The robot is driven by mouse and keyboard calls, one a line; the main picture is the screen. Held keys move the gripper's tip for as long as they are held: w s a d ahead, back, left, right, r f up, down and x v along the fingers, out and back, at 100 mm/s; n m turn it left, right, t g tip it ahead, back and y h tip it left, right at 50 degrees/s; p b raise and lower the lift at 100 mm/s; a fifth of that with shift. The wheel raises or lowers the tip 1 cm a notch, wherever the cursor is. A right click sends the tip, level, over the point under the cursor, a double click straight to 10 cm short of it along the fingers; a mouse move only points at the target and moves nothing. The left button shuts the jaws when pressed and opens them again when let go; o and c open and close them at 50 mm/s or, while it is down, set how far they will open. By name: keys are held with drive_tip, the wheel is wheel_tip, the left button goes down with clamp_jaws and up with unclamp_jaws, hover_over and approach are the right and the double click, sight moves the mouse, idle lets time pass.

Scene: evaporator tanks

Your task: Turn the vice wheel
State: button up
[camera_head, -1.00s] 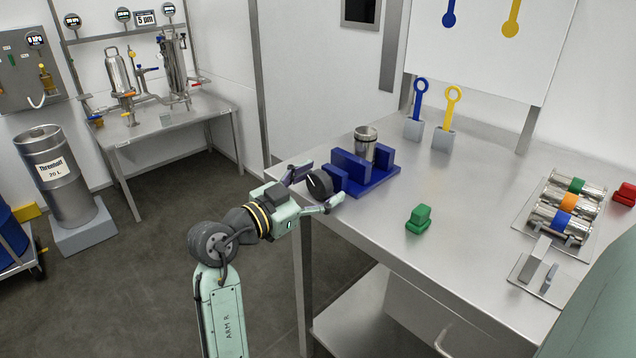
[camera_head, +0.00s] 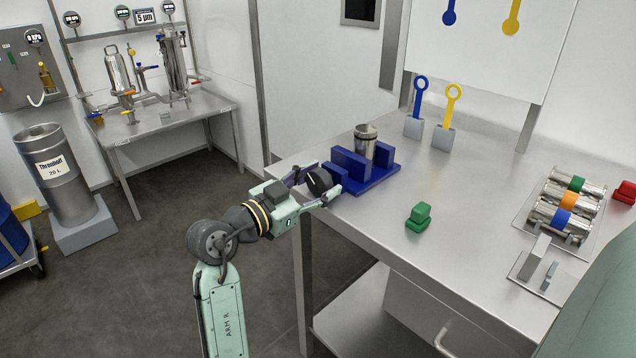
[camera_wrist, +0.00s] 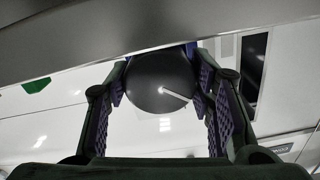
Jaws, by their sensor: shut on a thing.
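The blue vice (camera_head: 362,170) sits at the left part of the steel table's top, with a metal cylinder (camera_head: 365,141) standing between its jaws. Its dark round wheel (camera_head: 319,181) faces my arm at the vice's left end. My gripper (camera_head: 318,184) has one finger on each side of the wheel and is shut on it. In the wrist view the wheel (camera_wrist: 160,82) lies between the two purple-padded fingers, with a pale line on its face. The wheel's far side is hidden.
The steel table (camera_head: 350,233) has its edge just below my gripper. A green block (camera_head: 419,217) lies right of the vice. Blue (camera_head: 418,97) and yellow (camera_head: 449,110) ring-topped tools stand behind. Banded cylinders (camera_head: 567,205) lie at the right.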

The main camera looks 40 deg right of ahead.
drive_tip(key=shift+n, duration=0.3)
drive_tip(key=n+p, duration=0.1)
drive_tip(key=n, duration=0.3)
drive_tip(key=shift+r+p, duration=0.1)
drive_tip(key=shift+p, duration=0.3)
drive_tip(key=shift+n, duration=0.7)
drive_tip(key=shift+p, duration=0.3)
drive_tip(key=o, duration=1.2)
drive_tip(key=shift+c, duration=0.2)
drive_tip(key=shift+a+f+n, duration=0.1)
drive_tip(key=shift+f+n, duration=0.1)
drive_tip(key=shift+n, duration=0.1)
